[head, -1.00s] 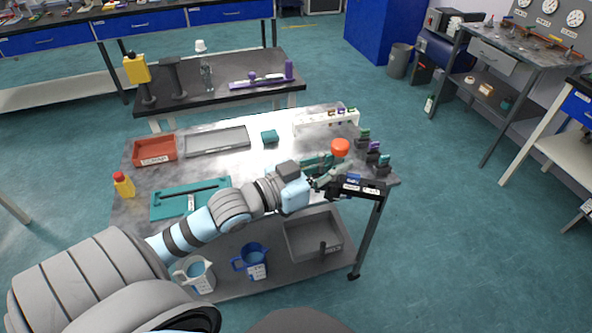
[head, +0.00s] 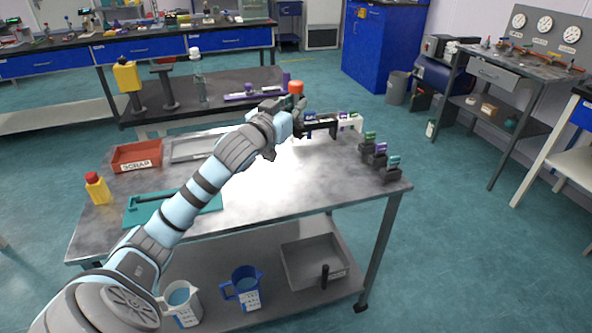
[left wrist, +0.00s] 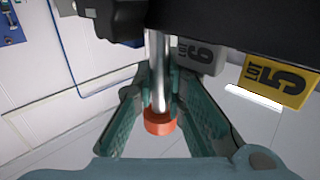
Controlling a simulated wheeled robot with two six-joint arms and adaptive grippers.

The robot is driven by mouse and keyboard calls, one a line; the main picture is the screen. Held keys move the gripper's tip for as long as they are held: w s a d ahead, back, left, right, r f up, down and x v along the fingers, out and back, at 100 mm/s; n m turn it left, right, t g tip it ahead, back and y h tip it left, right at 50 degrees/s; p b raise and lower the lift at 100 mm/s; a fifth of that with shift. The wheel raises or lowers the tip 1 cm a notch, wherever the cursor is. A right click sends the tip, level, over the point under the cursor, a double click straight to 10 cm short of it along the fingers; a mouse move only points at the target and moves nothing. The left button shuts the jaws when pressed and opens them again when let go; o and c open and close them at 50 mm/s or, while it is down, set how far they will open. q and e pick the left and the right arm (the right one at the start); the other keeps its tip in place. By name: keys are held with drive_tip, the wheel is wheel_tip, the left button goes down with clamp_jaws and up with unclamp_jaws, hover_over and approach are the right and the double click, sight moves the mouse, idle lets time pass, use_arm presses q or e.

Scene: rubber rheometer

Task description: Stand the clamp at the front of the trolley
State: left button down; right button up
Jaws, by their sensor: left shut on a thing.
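My left gripper (head: 298,104) is shut on the metal rod of the clamp, below its orange knob (head: 296,88). The clamp's black bar (head: 320,127) reaches right from the fingers, over the back of the trolley (head: 300,190). In the left wrist view, the rod (left wrist: 157,65) runs between the teal fingers (left wrist: 157,85); the orange knob (left wrist: 160,122) is nearest the palm. The black body (left wrist: 240,30) is at the top, with a yellow LOT 5 tag (left wrist: 278,82) and a grey 6 tag (left wrist: 200,56) near it. Contact with the trolley cannot be told. My right gripper is out of view.
The trolley's front and middle top are clear. A white rack (head: 350,122) stands behind; small black stands (head: 377,157) line the right edge.

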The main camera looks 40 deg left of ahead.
use_arm(q)
wheel_tip(320, 180, down, 13)
drive_tip(key=b, duration=0.4)
drive_tip(key=shift+f, duration=0.15)
use_arm(e)
drive_tip(key=f, duration=0.1)
drive_tip(key=d+f, duration=0.1)
drive_tip(key=f, duration=0.1)
drive_tip(key=w+f, duration=0.1)
drive_tip(key=shift+d+f, duration=0.35)
drive_tip(key=shift+d, duration=0.05)
use_arm(q)
drive_tip(key=c, duration=1.7)
unclamp_jaws()
drive_tip(key=shift+o, duration=0.3)
use_arm(e)
drive_tip(key=shift+a, duration=0.1)
use_arm(q)
drive_tip(key=s+d+p, duration=0.2)
drive_tip(key=s+p, duration=0.1)
drive_tip(key=s, duration=0.8)
drive_tip(key=shift+s, duration=0.4)
use_arm(e)
drive_tip(key=a+r, duration=0.1)
drive_tip(key=s+a+r, duration=0.1)
drive_tip(key=r, duration=0.1)
